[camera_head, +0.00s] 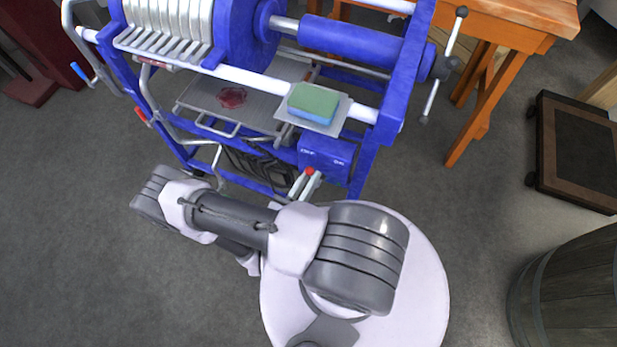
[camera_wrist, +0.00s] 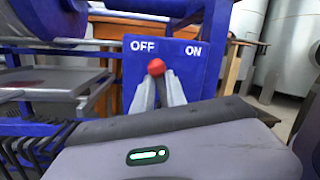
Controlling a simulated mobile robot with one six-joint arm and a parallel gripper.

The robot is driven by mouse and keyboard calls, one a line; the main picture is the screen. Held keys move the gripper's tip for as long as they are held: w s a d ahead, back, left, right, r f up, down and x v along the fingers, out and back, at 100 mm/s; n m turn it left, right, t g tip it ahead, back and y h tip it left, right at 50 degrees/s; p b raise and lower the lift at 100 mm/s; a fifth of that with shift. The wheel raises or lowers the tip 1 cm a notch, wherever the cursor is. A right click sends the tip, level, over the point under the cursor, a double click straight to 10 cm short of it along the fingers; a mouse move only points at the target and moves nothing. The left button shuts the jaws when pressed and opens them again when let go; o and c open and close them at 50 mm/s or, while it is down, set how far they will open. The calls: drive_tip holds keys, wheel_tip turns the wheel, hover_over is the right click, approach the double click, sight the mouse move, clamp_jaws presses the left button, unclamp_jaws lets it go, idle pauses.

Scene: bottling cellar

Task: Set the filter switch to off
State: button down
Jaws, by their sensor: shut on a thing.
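The filter switch is a blue box (camera_head: 327,153) on the lower front of the filter frame. In the wrist view the box (camera_wrist: 205,75) carries the white words OFF at left and ON at right. Its lever ends in a red knob (camera_wrist: 156,67), which sits below the words, nearer OFF than ON. The knob (camera_head: 309,171) also shows in the head view. My gripper (camera_wrist: 158,78) is shut on the red knob, one grey finger on each side. The lever's stem is hidden behind the knob and fingers.
Above the switch, a green and blue sponge (camera_head: 314,101) lies on a small grey shelf (camera_head: 338,123). A drip tray (camera_head: 200,96) with a red stain is to the left. A wooden table (camera_head: 520,12) stands at right, a barrel (camera_head: 570,295) at lower right.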

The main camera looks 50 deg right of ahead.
drive_tip(key=shift+w+a+f+n+t+b, duration=0.15)
drive_tip(key=shift+w+n+t+b, duration=0.2)
drive_tip(key=shift+n, duration=0.65)
drive_tip(key=shift+w+a+f+n+t+b, duration=0.2)
drive_tip(key=shift+n+t, duration=0.25)
drive_tip(key=shift+n, duration=0.55)
drive_tip(key=shift+w, duration=0.15)
drive_tip(key=c, duration=1.5)
unclamp_jaws()
